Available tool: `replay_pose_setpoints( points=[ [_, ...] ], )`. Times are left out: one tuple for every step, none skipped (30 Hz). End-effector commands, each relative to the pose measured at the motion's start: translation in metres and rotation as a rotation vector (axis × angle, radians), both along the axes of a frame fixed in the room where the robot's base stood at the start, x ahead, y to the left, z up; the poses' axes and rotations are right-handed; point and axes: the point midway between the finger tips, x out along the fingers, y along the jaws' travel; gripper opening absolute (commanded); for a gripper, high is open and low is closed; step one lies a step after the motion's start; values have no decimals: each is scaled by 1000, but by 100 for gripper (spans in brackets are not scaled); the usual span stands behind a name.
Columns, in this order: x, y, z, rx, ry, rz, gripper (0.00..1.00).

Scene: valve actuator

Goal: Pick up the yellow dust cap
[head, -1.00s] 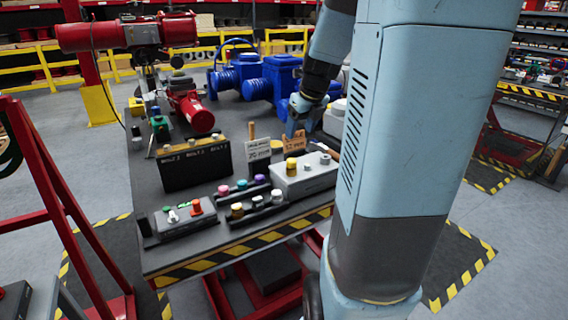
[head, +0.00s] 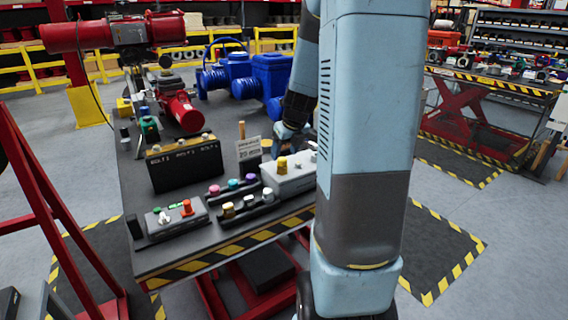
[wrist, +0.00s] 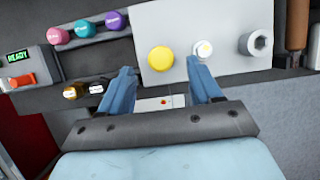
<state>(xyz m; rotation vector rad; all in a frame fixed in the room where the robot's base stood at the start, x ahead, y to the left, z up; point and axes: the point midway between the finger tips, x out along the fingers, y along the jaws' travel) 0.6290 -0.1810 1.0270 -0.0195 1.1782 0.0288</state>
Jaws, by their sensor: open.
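The yellow dust cap (head: 282,163) stands on top of a pale grey box (head: 296,178) at the right front of the bench. In the wrist view the cap (wrist: 160,60) is a bright yellow disc on the box's pale face (wrist: 230,18). My gripper (wrist: 160,68) is open, and its blue fingertips appear on either side of the cap's near edge. Nothing is between the fingers' pads that I can see as held; the height gap is unclear. In the head view my gripper (head: 284,134) is partly hidden by my arm, above and behind the box.
On the box beside the cap are a white-topped fitting (wrist: 203,49) and a grey hex socket (wrist: 256,43).

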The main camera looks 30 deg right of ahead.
Motion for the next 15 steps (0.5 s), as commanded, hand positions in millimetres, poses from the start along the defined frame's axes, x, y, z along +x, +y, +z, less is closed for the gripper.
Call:
replay_pose_setpoints(
  points=[
    [3, 0, -8, 2, 3, 0, 64],
    [4, -1, -12, 2, 3, 0, 64],
    [6, -1, -16, 3, 3, -1, 64],
    [8, -1, -20, 2, 2, 0, 64],
    [9, -1, -23, 1, 2, -1, 64],
    [11, 0, -26, 2, 2, 1, 64],
    [11, 0, -28, 1, 2, 2, 64],
    [12, 0, -30, 1, 1, 1, 64],
    [13, 0, -32, 1, 1, 1, 64],
    [14, 0, -33, 1, 0, 1, 64],
    [14, 0, -33, 0, 0, 1, 64],
    [14, 0, -34, 0, 0, 1, 64],
    [14, 0, -34, 0, 0, 1, 64],
    [14, 0, -34, 0, 0, 1, 64],
    [14, 0, -34, 0, 0, 1, 64]
  ],
)
